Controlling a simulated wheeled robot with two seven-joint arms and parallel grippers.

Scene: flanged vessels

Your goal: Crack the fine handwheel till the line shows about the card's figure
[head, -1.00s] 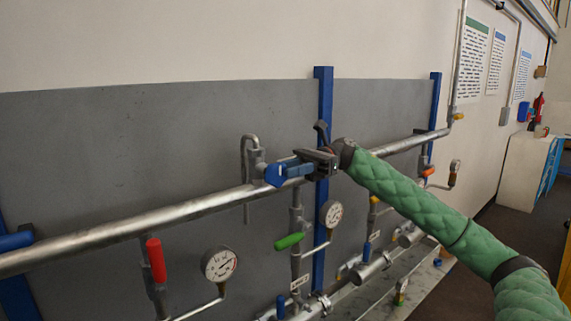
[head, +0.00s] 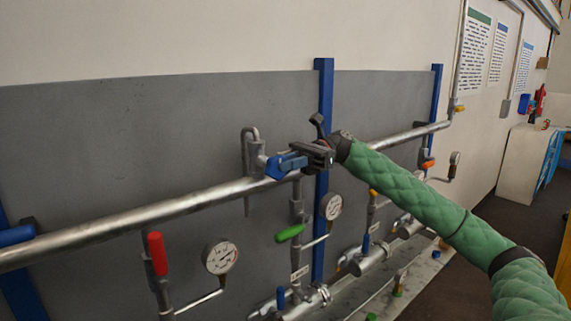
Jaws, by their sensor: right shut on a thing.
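My right gripper (head: 318,155) reaches in from the right in front of the upper steel pipe. It is shut on a blue handle (head: 288,163) that sticks out to the left of its dark jaws, close to a valve body (head: 254,158) with a bent tube. I cannot make out a round handwheel; the jaws cover part of that spot. A dial gauge (head: 220,256) stands lower left and a second gauge (head: 331,206) below the gripper. Their needles are too small to read. No figure on a card is legible. My left gripper is not in view.
The long steel pipe (head: 130,223) crosses the grey panel. A red lever (head: 157,253), a green lever (head: 290,233) and an orange handle (head: 428,165) project below it. A blue upright (head: 324,100) stands behind the gripper. Printed sheets (head: 472,55) hang on the right wall.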

